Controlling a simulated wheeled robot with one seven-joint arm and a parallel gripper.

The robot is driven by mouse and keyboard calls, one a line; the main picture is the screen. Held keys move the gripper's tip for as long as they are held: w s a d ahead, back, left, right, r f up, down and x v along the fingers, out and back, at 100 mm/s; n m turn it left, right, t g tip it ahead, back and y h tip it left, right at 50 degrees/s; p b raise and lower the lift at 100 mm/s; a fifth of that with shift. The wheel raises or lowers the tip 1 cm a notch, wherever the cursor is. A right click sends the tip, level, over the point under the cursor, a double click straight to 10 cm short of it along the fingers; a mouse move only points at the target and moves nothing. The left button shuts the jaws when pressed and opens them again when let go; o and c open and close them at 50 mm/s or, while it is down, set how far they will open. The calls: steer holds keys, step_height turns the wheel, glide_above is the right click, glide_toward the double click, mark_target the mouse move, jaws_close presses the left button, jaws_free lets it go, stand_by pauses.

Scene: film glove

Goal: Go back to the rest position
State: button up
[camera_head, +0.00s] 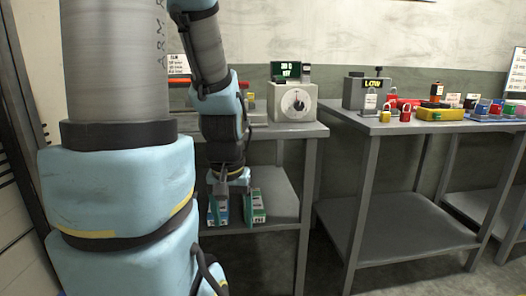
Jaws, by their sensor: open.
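My gripper (231,184) points down at the end of my arm, in front of the left table. It is open. I cannot tell whether the fingers touch the blue box. My arm hides part of the left table and what stands on it.
The left table's shelf (284,206) is clear right of the boxes. A device with a dial (294,102) stands on its top. The right table (400,127) bears a grey device (365,92), padlocks (405,113) and a yellow case (440,113). Its lower shelf (400,230) is empty.

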step_height(320, 180, up, 15)
steer(key=p, duration=1.2)
steer(key=shift+f, duration=0.15)
